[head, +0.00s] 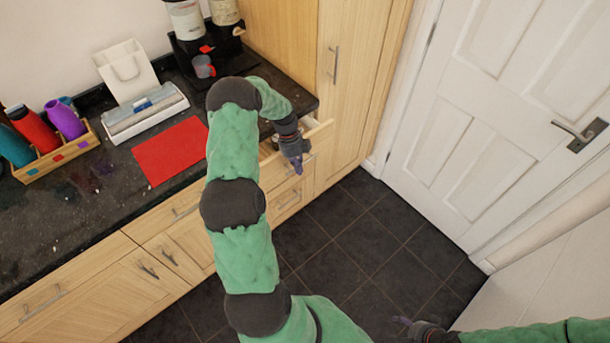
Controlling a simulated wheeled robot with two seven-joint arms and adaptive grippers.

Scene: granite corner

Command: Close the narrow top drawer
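The narrow top drawer (319,131) is pulled out from the wooden cabinet under the right end of the dark counter. Its pale top edge shows, and part of its inside shows beside my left gripper. My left gripper (297,167) is at the drawer's front, pointing down, and overlaps the front in the picture. I cannot tell whether it touches the drawer. Its fingers look close together, but their opening is unclear. My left arm hides part of the cabinet. My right gripper (403,321) is low at the right, over the floor and away from the drawer.
A tall wooden cupboard (345,90) stands just right of the drawer. The counter holds a red mat (170,151), a white tray (147,115), a bottle crate (60,159) and a coffee machine (205,50). The dark tiled floor (365,245) is clear before the closed white door (500,110).

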